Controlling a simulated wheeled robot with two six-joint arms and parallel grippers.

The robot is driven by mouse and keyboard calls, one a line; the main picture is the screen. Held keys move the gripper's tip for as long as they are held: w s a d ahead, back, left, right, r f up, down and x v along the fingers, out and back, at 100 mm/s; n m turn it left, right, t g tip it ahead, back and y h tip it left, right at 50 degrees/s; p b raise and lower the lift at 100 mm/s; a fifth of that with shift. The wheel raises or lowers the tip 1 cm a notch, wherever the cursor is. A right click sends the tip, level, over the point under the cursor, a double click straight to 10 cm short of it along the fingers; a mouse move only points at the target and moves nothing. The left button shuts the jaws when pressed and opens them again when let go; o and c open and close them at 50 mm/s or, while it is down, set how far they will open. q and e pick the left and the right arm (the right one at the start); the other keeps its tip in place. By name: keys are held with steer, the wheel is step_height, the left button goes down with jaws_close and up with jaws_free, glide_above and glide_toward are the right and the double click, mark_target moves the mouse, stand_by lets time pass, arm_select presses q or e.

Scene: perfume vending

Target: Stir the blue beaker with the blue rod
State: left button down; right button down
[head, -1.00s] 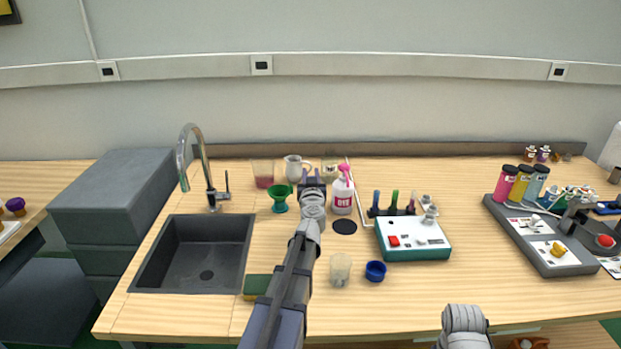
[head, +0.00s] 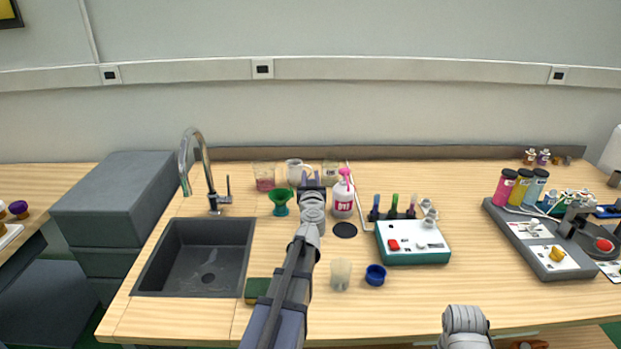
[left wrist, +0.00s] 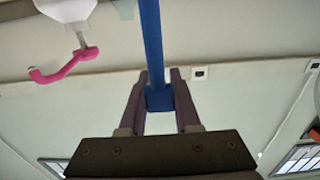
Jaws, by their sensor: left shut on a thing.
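My left gripper (head: 312,181) reaches over the table's back middle, just left of the white bottle with the pink pump (head: 342,197). In the left wrist view my left gripper (left wrist: 159,88) is shut on a blue rod (left wrist: 152,45), which runs between the fingers and out of the top of the picture. I cannot make out this rod in the head view. A dark blue cup (head: 375,275) stands near the front, well apart from the gripper. No beaker with clearly blue contents shows.
A green funnel-like cup (head: 280,201), a beaker with reddish liquid (head: 264,179) and a white jug (head: 295,171) stand nearby. A clear beaker (head: 341,274) is beside the blue cup. A white-topped device (head: 425,241) and coloured upright pieces are to the right. The sink (head: 195,257) is left.

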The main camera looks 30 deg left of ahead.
step_height(320, 180, up, 7)
steer(key=p, duration=0.6)
steer(key=shift+f, duration=0.2)
stand_by(0.7)
step_height(320, 180, up, 5)
steer(key=p, duration=0.5)
stand_by(0.9)
